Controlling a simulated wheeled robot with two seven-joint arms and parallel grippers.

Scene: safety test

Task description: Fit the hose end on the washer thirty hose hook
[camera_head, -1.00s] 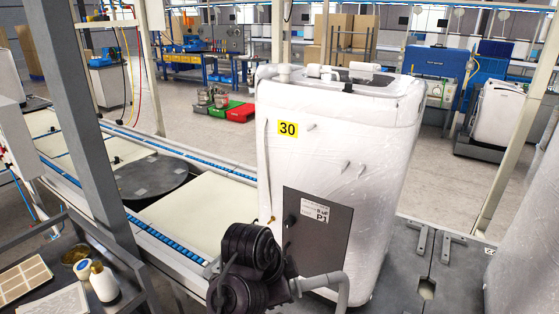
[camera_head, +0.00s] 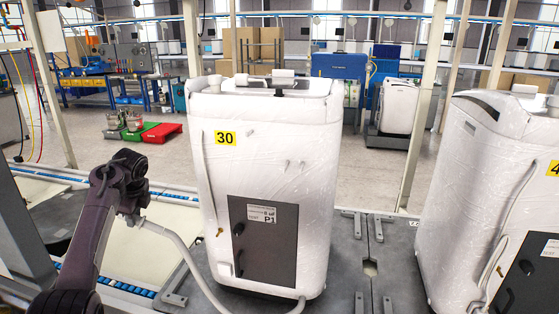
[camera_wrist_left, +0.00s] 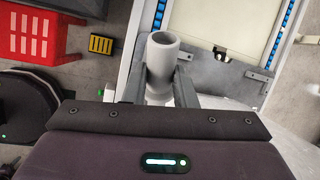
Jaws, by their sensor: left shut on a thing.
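The white, film-wrapped washer thirty (camera_head: 318,200) stands at the middle of the head view, with a yellow 30 label and a dark P1 panel. Small fittings show on its front, one near the label (camera_head: 250,133); I cannot tell which is the hose hook. A grey hose (camera_head: 183,251) runs from the washer's lower front to my left gripper (camera_head: 136,219). The gripper is shut on the hose end, left of the washer and apart from it. In the left wrist view the open, round hose end (camera_wrist_left: 162,48) sticks out beyond the fingers. My right gripper is not in view.
A second wrapped washer (camera_head: 455,190) stands at the right. A conveyor with blue roller edges (camera_head: 105,284) runs at the left. Frame posts (camera_head: 418,105) rise behind the washers. A red crate (camera_wrist_left: 33,33) shows in the left wrist view.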

